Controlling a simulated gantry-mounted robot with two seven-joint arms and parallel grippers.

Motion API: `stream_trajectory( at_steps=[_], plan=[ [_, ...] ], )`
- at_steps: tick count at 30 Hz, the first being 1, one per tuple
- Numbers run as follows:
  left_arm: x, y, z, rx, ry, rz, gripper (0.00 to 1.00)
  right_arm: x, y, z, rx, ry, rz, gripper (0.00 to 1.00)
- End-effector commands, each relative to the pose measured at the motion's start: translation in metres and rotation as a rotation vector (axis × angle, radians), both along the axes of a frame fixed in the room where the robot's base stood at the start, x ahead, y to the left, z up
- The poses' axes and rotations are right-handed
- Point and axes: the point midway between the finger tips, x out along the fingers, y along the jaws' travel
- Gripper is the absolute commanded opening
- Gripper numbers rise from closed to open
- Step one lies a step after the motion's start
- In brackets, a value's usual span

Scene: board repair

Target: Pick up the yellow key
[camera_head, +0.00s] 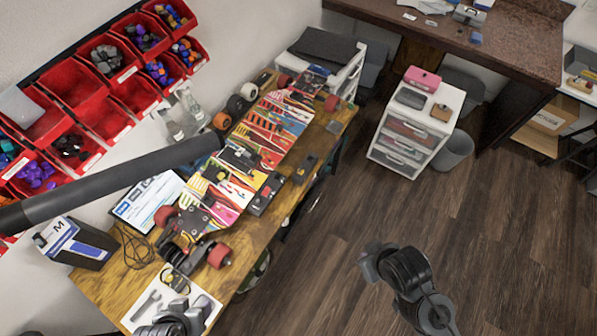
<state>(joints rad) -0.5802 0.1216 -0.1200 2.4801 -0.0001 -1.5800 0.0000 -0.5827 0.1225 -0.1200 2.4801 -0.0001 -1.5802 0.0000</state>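A small yellow-and-black item (176,281) lies at the top of a white sheet (139,319) with a tool drawing, at the near end of the wooden workbench. It may be the yellow key, but it is too small to be sure. My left gripper (170,326) appears at the bottom edge, just below this item and over the sheet, partly cut off. Its fingers are not clear. My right gripper (371,263) is over the floor, right of the bench and apart from it. Its opening cannot be made out.
A colorful skateboard deck (262,130) with red wheels lies along the bench. A thick dark tube (110,180) crosses from the left above the bench. A blue-and-white box (78,243) and cable (136,246) are at left. Red bins (72,80) hang behind.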

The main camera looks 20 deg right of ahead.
Motion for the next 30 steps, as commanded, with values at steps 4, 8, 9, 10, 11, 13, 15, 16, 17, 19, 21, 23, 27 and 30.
stream_trajectory(
  at_steps=[4, 8, 9, 10, 11, 13, 15, 16, 17, 19, 21, 23, 27, 30],
  plan=[
    [-0.0002, 0.0011, -0.0002, 0.005, 0.0, -0.003, 0.54, 0.0004, 0.0011, 0.0002, 0.004, 0.0, -0.003, 0.0],
    [-0.0002, 0.0013, -0.0002, 0.005, 0.0, -0.004, 0.54, 0.0007, 0.0017, 0.0006, 0.007, -0.001, -0.004, 0.0],
    [-0.0002, 0.0013, -0.0002, 0.005, 0.0, -0.004, 0.54, 0.0009, 0.0018, 0.0006, 0.007, -0.002, -0.004, 0.0],
    [-0.0002, 0.0013, -0.0002, 0.005, 0.0, -0.004, 0.54, 0.0009, 0.0018, 0.0006, 0.007, -0.002, -0.004, 0.0],
    [-0.0002, 0.0013, -0.0002, 0.005, 0.0, -0.004, 0.54, 0.001, 0.0018, 0.0007, 0.007, -0.002, -0.004, 0.0],
    [-0.0002, 0.0011, -0.0002, 0.004, 0.0, -0.003, 0.54, 0.001, 0.0018, 0.0008, 0.007, -0.002, -0.004, 0.0],
    [-0.0002, 0.0009, -0.0002, 0.004, 0.0, -0.002, 0.54, 0.001, 0.0017, 0.0008, 0.007, -0.002, -0.004, 0.08],
    [-0.0002, 0.0006, -0.0002, 0.003, 0.001, -0.001, 0.54, 0.001, 0.0017, 0.0008, 0.007, -0.002, -0.004, 0.12],
    [-0.0002, 0.0004, -0.0002, 0.002, 0.001, -0.002, 0.54, 0.0011, 0.0017, 0.0008, 0.007, -0.002, -0.004, 0.17],
    [-0.0001, -0.0001, -0.0001, 0.0, 0.0, 0.001, 0.54, 0.0011, 0.0017, 0.0008, 0.007, -0.002, -0.004, 0.28],
    [0.0, -0.0008, 0.0, -0.004, 0.001, 0.002, 0.54, 0.0012, 0.0015, 0.0008, 0.006, -0.002, -0.003, 0.38],
    [0.0, -0.0013, 0.0, -0.005, 0.001, 0.004, 0.54, 0.0011, 0.0012, 0.0007, 0.005, -0.002, -0.003, 0.47],
    [0.0, -0.002, 0.0001, -0.008, 0.0, 0.006, 0.54, 0.0011, 0.0001, 0.0007, 0.001, -0.003, 0.0, 0.55],
    [0.0, -0.0019, 0.0002, -0.008, 0.0, 0.006, 0.54, 0.0011, -0.0006, 0.0006, -0.002, -0.002, 0.002, 0.55]
  ],
)
